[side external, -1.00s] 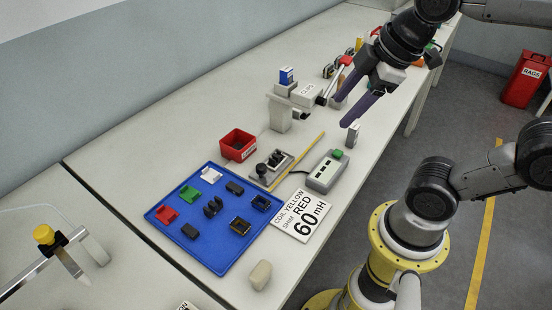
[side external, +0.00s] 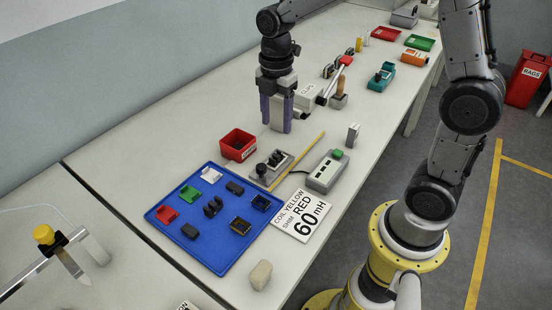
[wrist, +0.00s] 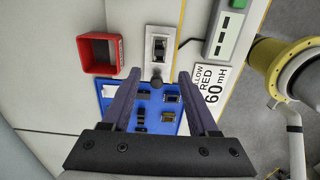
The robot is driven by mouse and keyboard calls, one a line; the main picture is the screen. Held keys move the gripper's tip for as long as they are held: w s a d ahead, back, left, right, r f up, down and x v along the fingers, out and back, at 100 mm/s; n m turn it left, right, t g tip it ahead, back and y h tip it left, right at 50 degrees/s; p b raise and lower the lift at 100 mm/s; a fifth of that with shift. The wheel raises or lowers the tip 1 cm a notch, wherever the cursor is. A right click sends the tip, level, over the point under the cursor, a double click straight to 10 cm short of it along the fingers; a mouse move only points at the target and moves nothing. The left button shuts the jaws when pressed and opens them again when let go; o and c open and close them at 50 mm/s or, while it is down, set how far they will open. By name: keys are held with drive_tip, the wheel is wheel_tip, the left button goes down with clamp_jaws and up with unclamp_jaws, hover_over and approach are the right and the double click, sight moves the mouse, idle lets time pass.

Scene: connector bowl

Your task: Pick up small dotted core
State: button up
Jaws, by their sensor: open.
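Several small dark cores lie on a blue tray (side external: 222,262), among them a black one at the back (side external: 234,187), a paired one in the middle (side external: 213,206) and a black one at the front left (side external: 189,231). Dots cannot be made out on any of them, so I cannot tell which is the small dotted core. My gripper (side external: 276,126) is open and empty, pointing down above the bench behind the tray. In the wrist view my gripper's purple fingers (wrist: 158,76) stand apart, with part of the tray and dark pieces showing between them.
A red bin (side external: 238,146), a grey fixture (side external: 271,168) and a meter with a green button (side external: 325,172) stand behind the tray. A yellow pencil-like stick (side external: 298,160) lies between them. A sign card (side external: 301,216) reads "COIL YELLOW, SHIM RED, 60 mH". A beige block (side external: 260,275) sits near the front edge.

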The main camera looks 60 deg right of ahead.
sight(276, 155)
wheel_tip(276, 155, down, 10)
drive_tip(key=shift+f, duration=0.2)
idle(0.3)
clamp_jaws()
